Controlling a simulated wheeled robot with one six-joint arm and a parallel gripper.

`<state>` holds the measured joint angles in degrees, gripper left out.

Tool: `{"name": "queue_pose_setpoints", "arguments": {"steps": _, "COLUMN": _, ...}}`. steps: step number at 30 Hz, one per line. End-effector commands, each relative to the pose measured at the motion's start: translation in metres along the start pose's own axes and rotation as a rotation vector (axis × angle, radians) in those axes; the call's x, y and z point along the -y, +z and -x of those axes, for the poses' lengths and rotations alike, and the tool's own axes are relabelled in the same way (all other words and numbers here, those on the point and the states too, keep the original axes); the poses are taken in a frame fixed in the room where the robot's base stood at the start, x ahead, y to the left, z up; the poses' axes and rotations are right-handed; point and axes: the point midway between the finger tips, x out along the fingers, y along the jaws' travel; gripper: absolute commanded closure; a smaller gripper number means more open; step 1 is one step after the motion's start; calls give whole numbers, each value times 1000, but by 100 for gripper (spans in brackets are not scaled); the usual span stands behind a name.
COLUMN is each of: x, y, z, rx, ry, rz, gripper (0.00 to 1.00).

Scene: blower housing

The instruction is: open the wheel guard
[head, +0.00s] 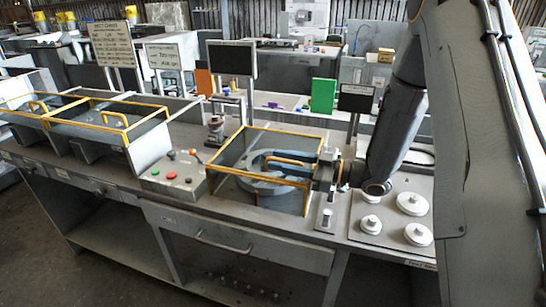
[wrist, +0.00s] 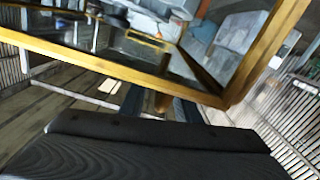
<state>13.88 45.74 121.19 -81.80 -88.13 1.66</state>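The wheel guard (head: 228,170) is a clear panel in a yellow frame, over a grey round housing (head: 262,186) on the bench. It looks lowered and roughly level in the head view. A yellow bar handle (head: 285,161) shows on its right part. My gripper (head: 318,172) is at the guard's right side, close to the handle's end. In the wrist view the yellow frame (wrist: 110,68) crosses close ahead. My gripper's two fingers (wrist: 158,106) are apart there, with a small brown-orange piece (wrist: 162,102) between them. I cannot tell whether they touch it.
A button box (head: 175,177) with a small lever stands left of the guard. A plate with white round knobs (head: 412,204) lies to the right, below my arm. A dark sign (head: 356,98) and a green block (head: 323,96) stand behind. Another yellow-framed enclosure (head: 85,118) is farther left.

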Motion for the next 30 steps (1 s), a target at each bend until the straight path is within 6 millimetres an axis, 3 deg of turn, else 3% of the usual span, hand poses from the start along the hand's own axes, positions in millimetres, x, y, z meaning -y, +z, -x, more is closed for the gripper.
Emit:
{"name": "queue_pose_setpoints", "arguments": {"steps": 6, "x": 1, "y": 0, "z": -22, "rx": 1, "ry": -2, "rz": -1, "gripper": 71}}
{"name": "queue_pose_setpoints", "arguments": {"steps": 16, "x": 0, "y": 0, "z": -26, "rx": 1, "ry": 0, "rz": 0, "gripper": 71}}
{"name": "queue_pose_setpoints", "arguments": {"steps": 22, "x": 0, "y": 0, "z": -26, "rx": 0, "ry": 0, "rz": 0, "gripper": 100}}
{"name": "queue_pose_setpoints", "arguments": {"steps": 30, "x": -1, "y": 0, "z": -28, "rx": 0, "ry": -2, "rz": 1, "gripper": 100}}
